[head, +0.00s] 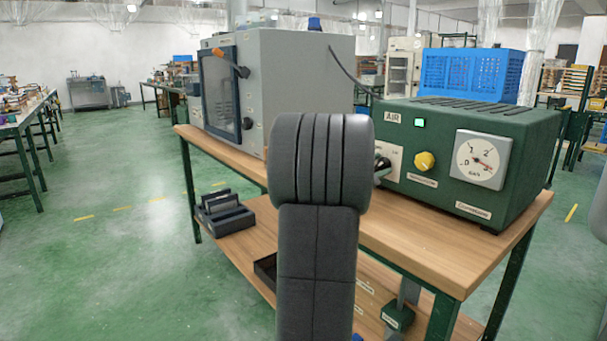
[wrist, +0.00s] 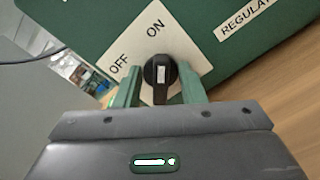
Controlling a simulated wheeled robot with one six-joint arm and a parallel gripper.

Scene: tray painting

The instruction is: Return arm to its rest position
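In the wrist view, my gripper (wrist: 160,70) has its two green fingers apart, one on each side of a black rotary knob (wrist: 160,75). The knob has a white mark and sits on a white plate (wrist: 185,50) lettered OFF and ON. The fingertips look wider apart than the knob; I see no clear grip on it. In the head view, my dark arm (head: 318,200) stands extended in front of the green AIR unit (head: 520,140) and hides most of my gripper. The knob plate shows partly beside the arm.
The AIR unit has a lit green lamp (head: 420,122), a yellow knob (head: 425,161) and a gauge (head: 482,159). A grey cabinet (head: 300,80) stands left of it on the wooden bench (head: 430,245). Black holders (head: 226,218) lie on the lower shelf. Floor at left is open.

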